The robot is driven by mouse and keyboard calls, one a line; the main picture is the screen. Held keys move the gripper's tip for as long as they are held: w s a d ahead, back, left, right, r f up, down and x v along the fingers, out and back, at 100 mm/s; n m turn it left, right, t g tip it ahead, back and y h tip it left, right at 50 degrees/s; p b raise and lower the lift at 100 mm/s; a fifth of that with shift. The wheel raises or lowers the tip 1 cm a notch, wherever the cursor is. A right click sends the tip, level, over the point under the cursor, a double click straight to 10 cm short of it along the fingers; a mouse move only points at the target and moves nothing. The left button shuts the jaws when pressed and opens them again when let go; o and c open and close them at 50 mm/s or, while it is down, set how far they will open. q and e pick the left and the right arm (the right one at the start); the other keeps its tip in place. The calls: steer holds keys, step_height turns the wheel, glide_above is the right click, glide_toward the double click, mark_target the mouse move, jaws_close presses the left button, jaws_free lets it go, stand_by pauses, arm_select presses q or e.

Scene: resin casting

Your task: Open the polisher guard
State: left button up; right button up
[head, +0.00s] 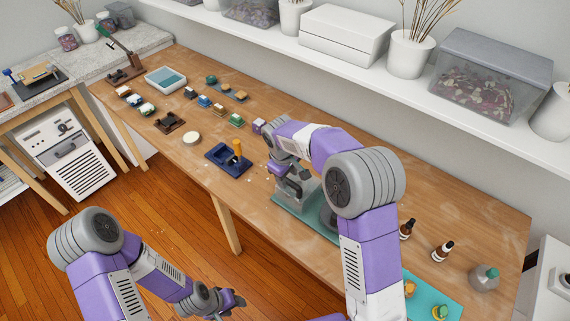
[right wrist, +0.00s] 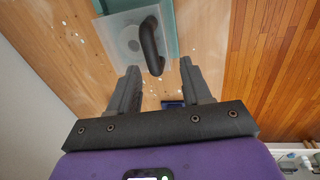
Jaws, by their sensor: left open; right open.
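The polisher (head: 311,197) is a grey machine on a teal mat on the wooden table, partly hidden behind my right arm. Its guard (right wrist: 122,42) is a pale translucent panel with a black curved handle (right wrist: 150,42), seen in the right wrist view. My right gripper (right wrist: 160,88) is open, with its fingers on either side of the handle's near end. I see no grip on it. In the head view my right gripper (head: 289,184) is at the polisher's left side. My left gripper (head: 232,301) is low in front of the table, empty.
A dark blue tray (head: 228,160) with an orange item lies left of the polisher. A round pale disc (head: 191,138) and several small coloured pieces lie farther left. A shelf runs behind the table.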

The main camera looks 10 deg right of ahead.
mark_target(290, 182)
steer(key=shift+w+d+f+b, duration=0.15)
steer(key=shift+w+d+f, duration=0.15)
steer(key=shift+f, duration=0.65)
steer(key=shift+w+d+f+b, duration=0.15)
steer(key=shift+w+f, duration=0.2)
steer(key=shift+f, duration=0.55)
steer(key=shift+w+d+f+b, duration=0.1)
steer(key=shift+w+d+f, duration=0.2)
steer(key=shift+f, duration=0.65)
jaws_close()
